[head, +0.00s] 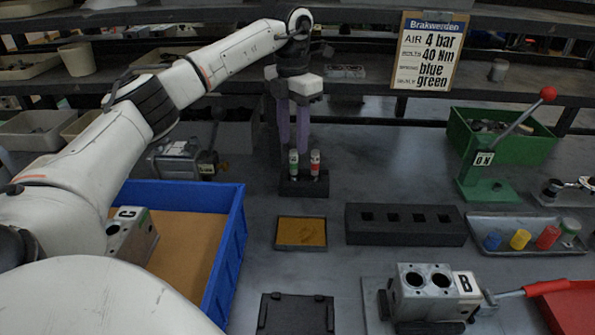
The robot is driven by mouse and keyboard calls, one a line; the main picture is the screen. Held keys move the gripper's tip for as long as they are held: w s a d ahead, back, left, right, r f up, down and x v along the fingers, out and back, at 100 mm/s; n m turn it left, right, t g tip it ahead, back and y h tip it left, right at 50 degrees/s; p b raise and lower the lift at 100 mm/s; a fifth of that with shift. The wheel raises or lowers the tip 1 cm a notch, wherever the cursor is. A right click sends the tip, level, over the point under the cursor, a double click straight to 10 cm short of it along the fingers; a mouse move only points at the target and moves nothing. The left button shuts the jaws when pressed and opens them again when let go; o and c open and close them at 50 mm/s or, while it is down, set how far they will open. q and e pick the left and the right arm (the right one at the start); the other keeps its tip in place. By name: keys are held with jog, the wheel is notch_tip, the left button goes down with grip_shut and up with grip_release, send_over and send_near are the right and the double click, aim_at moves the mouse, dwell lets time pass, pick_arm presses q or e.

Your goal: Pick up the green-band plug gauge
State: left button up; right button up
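The green-band plug gauge (294,164) stands upright in a small black stand (304,188), beside a red-band plug gauge (315,165) on its right. My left gripper (293,147) points down with its two purple fingers apart. The fingertips are at the top of the green-band gauge, just over or behind it; I cannot tell whether they touch it. Nothing shows held between the fingers. My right gripper is not in view.
A blue bin (236,235) with valve block C (131,236) is at left. A shallow tray (301,246), black four-hole rack (405,239), valve block B (428,280) and green lever press (487,190) stand right. A sign (430,50) hangs on the shelf behind.

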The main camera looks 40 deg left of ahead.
aim_at(294, 177)
pick_arm(q)
notch_tip(294, 177, down, 8)
jog(key=shift+f, duration=0.2)
grip_shut()
